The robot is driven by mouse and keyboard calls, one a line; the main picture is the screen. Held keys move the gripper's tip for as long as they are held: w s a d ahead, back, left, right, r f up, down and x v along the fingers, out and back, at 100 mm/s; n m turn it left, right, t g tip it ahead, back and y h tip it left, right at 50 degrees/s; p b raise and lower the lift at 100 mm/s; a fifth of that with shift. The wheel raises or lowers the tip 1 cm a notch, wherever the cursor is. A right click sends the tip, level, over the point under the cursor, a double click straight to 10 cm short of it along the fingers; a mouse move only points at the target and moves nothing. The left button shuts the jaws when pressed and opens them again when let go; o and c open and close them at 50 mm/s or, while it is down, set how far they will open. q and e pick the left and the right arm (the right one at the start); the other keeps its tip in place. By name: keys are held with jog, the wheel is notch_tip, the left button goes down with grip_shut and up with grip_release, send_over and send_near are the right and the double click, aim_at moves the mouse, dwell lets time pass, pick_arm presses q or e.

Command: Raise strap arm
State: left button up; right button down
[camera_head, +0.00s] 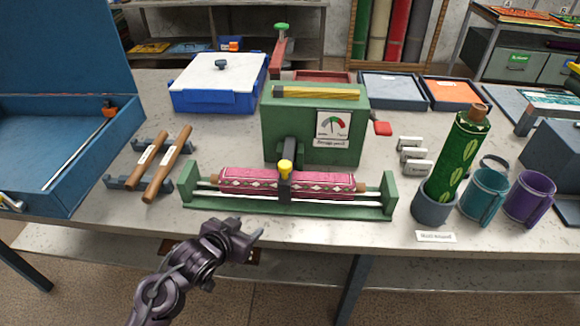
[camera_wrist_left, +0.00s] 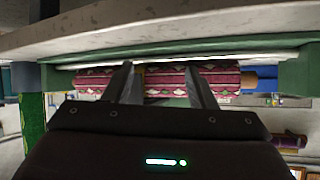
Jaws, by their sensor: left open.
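The strap arm (camera_head: 286,187) is a dark bar with a yellow knob (camera_head: 285,167) on top. It comes down from the green press box (camera_head: 284,130) and lies across the pink patterned rug roll (camera_head: 245,182). The roll rests in a green cradle (camera_head: 389,193), and it also shows in the left wrist view (camera_wrist_left: 165,83). My left gripper (camera_head: 254,236) is open and empty, in front of the table edge, below and left of the strap arm. In the left wrist view its two fingers (camera_wrist_left: 160,75) point toward the roll. I cannot clearly make out the strap arm there.
Two wooden rollers (camera_head: 167,164) lie on a rack to the left, beside a blue open case (camera_head: 60,150). A green roll (camera_head: 461,155) stands in a grey cup at right, near teal (camera_head: 484,196) and purple mugs (camera_head: 529,199).

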aim_at(290, 164)
pick_arm(q)
jog(key=w+d+r+m+h, duration=0.1)
jog(key=w+r+h, duration=0.1)
jog(key=w+d+r+m+t+h, duration=0.1)
jog(key=w+r+h, duration=0.2)
jog(key=w+d+r+m+t+h, duration=0.1)
jog(key=w+d+r+h, duration=0.1)
jog(key=r, duration=0.1)
jog(key=shift+w+r+m+h, duration=0.1)
jog(key=shift+w+m+h, duration=0.2)
jog(key=shift+w+h, duration=0.1)
jog(key=shift+h, duration=0.6)
jog(key=x, duration=0.2)
jog(key=p+x, duration=0.1)
jog(key=x, duration=0.1)
jog(key=r+x, duration=0.1)
jog(key=x, duration=0.1)
jog(key=shift+w+d, duration=0.15)
jog(key=shift+d, duration=0.1)
jog(key=shift+w+d+p, duration=0.35)
jog(key=shift+w+d, duration=0.15)
jog(key=shift+d, duration=0.05)
jog(key=shift+f, duration=0.1)
grip_shut()
